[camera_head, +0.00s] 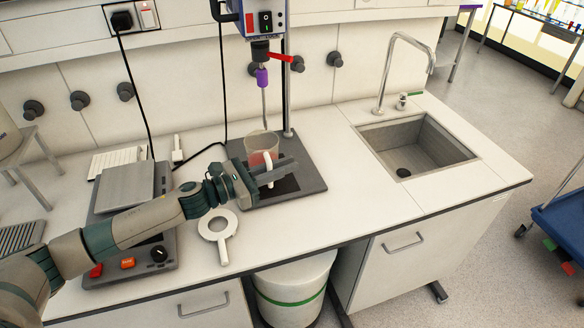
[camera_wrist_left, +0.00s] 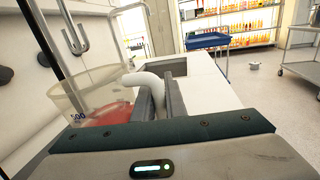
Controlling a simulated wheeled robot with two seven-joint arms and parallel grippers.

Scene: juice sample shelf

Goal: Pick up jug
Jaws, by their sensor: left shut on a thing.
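The jug (camera_head: 262,142) is a clear beaker-like vessel with a white handle and red liquid inside. It stands on the dark base plate of the stirrer, under the stirring rod. In the left wrist view the jug (camera_wrist_left: 85,97) is at the left, with its white handle (camera_wrist_left: 150,82) between the fingers. My left gripper (camera_head: 274,176) is shut on the jug's handle from the front. My right gripper is not in view.
The overhead stirrer (camera_head: 265,75) hangs its rod close above the jug. A sink (camera_head: 418,146) is at right. The counter between the plate and sink is clear.

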